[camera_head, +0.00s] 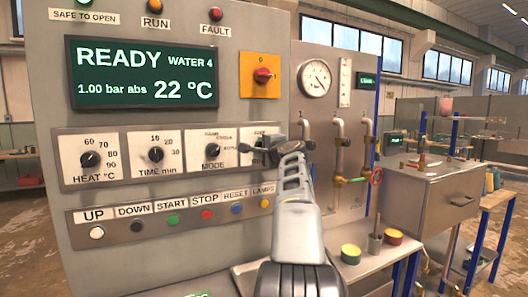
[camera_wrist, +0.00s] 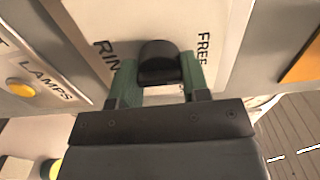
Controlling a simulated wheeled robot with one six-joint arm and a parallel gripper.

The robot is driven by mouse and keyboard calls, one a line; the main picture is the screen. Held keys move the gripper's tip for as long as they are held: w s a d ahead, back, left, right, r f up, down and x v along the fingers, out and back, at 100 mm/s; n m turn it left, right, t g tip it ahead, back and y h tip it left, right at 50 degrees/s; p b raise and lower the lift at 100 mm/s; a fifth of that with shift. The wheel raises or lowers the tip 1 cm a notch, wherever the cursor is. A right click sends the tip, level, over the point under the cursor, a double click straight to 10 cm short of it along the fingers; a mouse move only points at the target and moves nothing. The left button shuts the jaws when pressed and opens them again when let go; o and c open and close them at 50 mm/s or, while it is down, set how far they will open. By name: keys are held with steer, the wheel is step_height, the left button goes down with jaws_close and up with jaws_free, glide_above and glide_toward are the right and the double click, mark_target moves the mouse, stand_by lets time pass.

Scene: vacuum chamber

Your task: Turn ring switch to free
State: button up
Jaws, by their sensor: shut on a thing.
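The ring switch is a black rounded knob (camera_wrist: 158,62) on a pale plate (camera_wrist: 110,15), with part of the word RING at its left and FREE at its upper right in the wrist view. My gripper (camera_wrist: 160,80) has its two green fingers on either side of the knob, shut on it. In the head view my gripper (camera_head: 262,150) reaches the rightmost dial plate (camera_head: 262,132) of the row and hides most of the knob. Which way the knob points cannot be told clearly.
The panel display (camera_head: 142,75) reads READY, 22 °C. The MODE dial (camera_head: 213,151) is just left of my gripper. Below is a button row with a yellow LAMPS button (camera_head: 265,203). A red emergency knob (camera_head: 262,75) sits above. Pipes and a gauge (camera_head: 314,78) are at right.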

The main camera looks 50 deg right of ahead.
stand_by(0.4)
steer(key=o, duration=0.9)
steer(key=b+v, duration=0.4)
steer(key=v, duration=0.9)
steer(key=shift+s+a, duration=0.15)
steer(key=shift+s, duration=0.25)
